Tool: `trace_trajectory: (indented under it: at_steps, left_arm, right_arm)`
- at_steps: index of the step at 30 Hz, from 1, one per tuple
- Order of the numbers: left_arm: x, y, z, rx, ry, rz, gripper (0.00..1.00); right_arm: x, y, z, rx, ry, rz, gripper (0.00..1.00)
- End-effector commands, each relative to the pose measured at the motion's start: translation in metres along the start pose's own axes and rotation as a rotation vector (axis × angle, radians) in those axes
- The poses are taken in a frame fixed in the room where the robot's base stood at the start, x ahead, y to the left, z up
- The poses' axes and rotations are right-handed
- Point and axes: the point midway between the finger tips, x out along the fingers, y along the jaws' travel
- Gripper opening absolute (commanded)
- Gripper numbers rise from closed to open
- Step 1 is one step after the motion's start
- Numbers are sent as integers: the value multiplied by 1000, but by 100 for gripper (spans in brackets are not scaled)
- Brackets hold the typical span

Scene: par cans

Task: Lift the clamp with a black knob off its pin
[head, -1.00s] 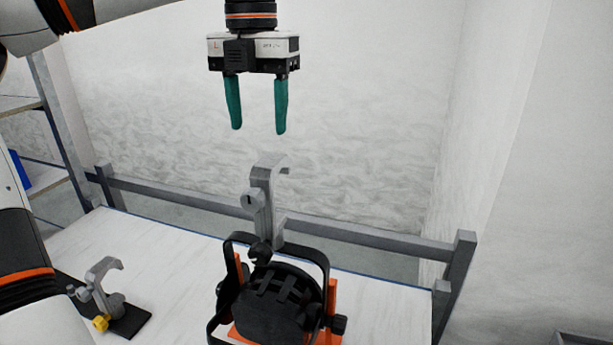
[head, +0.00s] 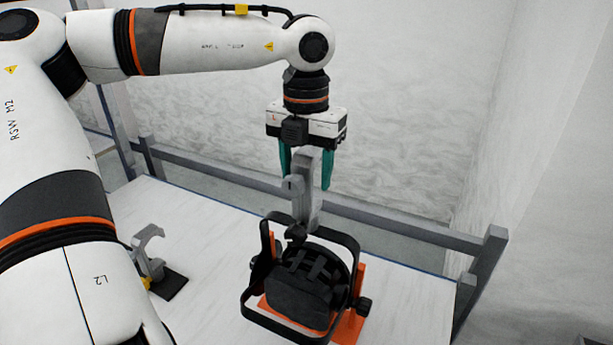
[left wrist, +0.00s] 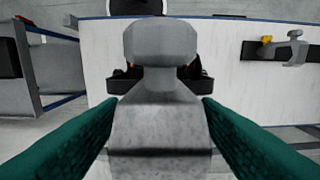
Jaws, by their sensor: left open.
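The grey clamp with the black knob (head: 297,234) stands upright on top of the black yoke (head: 352,255) of a par can (head: 305,285); its pin is hidden. My left gripper (head: 306,181) points down around the upper part of this clamp (head: 306,205). Its green fingers are open, one on each side. In the left wrist view the clamp (left wrist: 160,120) fills the middle between the two fingers, with gaps showing toward the fingertips. My right gripper is not in view.
A second grey clamp (head: 148,255) with a yellow knob (head: 145,283) stands on a black base (head: 172,286) at the left of the white table (head: 215,250). A grey rail (head: 390,226) runs behind the table. The tabletop between the clamps is clear.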

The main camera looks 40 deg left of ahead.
Motion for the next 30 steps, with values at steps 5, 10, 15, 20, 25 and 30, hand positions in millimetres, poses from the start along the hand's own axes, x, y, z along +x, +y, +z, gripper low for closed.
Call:
trace_trajectory:
  at_steps: [5,10,15,20,25,30]
  left_arm:
    - [6,0,0,1,0,0,56]
    - [6,0,0,1,1,0,50]
    - [6,0,0,1,1,0,22]
    - [6,0,0,0,1,-1,0]
    - [6,0,0,0,2,0,0]
    - [-3,0,-1,-2,6,0,0]
  right_arm:
    - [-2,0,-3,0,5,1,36]
    - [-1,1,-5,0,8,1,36]
    - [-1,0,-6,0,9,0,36]
    - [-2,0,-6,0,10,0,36]
    - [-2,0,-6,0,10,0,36]
    - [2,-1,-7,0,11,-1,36]
